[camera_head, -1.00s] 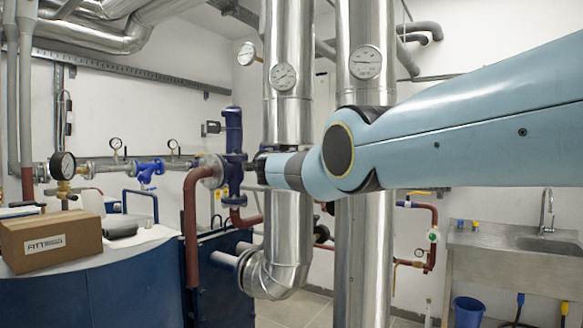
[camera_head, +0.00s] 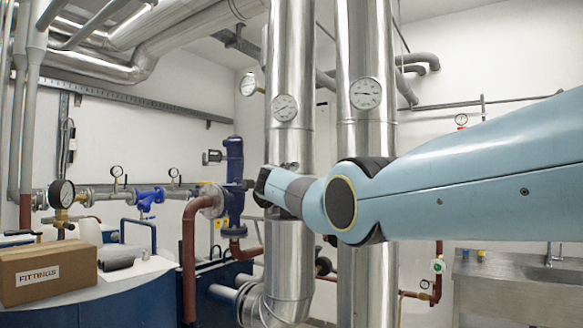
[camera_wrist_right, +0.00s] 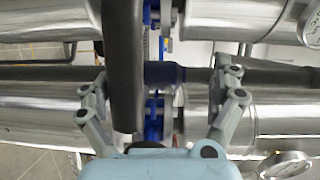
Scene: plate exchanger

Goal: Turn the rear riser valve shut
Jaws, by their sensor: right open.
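Two thick silver risers stand side by side, the left one (camera_head: 288,240) and the right one (camera_head: 364,265). My right gripper (camera_head: 265,183) is at the left riser, partly dark and small in the head view. Its arm crosses in front of both risers and hides part of them. In the right wrist view the gripper (camera_wrist_right: 162,75) is open, a finger on each side. A thick black bar-like part (camera_wrist_right: 123,65), perhaps a valve handle or wheel rim seen edge-on, lies between the fingers, nearer the left one. Contact cannot be told. Blue valve parts (camera_wrist_right: 154,115) show behind it. My left gripper is not in view.
A blue vertical fitting (camera_head: 234,180) and a red pipe (camera_head: 189,265) stand left of the gripper. Dial gauges (camera_head: 285,108) sit on the risers. A cardboard box (camera_head: 45,272) is at lower left; a steel sink (camera_head: 520,280) is at right.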

